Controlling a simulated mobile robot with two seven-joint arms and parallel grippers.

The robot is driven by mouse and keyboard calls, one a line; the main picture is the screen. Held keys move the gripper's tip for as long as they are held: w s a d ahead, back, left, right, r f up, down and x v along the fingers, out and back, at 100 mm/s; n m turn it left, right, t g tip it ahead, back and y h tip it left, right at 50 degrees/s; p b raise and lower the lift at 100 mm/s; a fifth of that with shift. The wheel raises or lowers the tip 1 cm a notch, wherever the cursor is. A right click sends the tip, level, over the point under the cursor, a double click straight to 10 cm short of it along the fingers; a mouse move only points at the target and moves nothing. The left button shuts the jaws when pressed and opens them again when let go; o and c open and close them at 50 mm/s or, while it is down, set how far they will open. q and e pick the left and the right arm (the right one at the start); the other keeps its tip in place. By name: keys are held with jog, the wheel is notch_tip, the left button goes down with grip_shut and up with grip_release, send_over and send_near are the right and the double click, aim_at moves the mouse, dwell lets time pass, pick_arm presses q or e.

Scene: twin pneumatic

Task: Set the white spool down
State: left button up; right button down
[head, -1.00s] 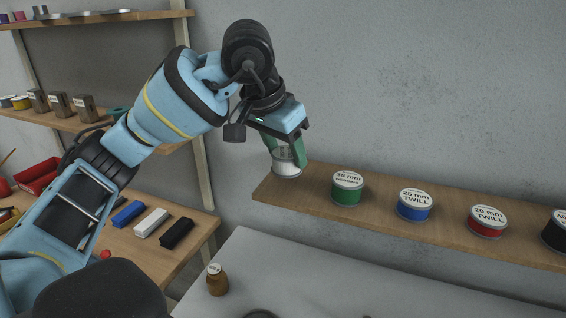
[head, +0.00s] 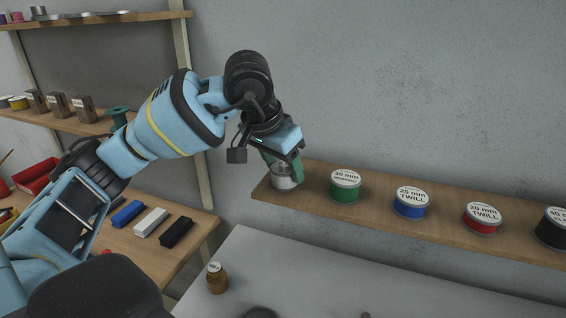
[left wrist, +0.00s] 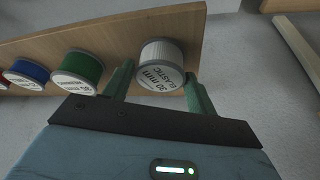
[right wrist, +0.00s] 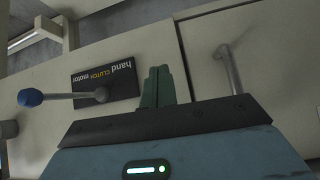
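The white spool (head: 284,180) is at the left end of the wooden wall shelf (head: 390,222), upright, its base at or very near the board.
A green spool (head: 345,187) stands just right of the white one, then a blue spool (head: 411,203), a red spool (head: 482,218) and a black spool (head: 552,230). The wall is behind the shelf.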

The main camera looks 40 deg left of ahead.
pick_arm(q)
jog(key=o, duration=0.4)
jog(key=shift+c, duration=0.2)
jog(key=shift+r, duration=0.1)
jog(key=shift+r, duration=0.3)
jog(key=v, duration=1.1)
jog(key=shift+s+r, duration=0.15)
jog(key=shift+r, duration=0.15)
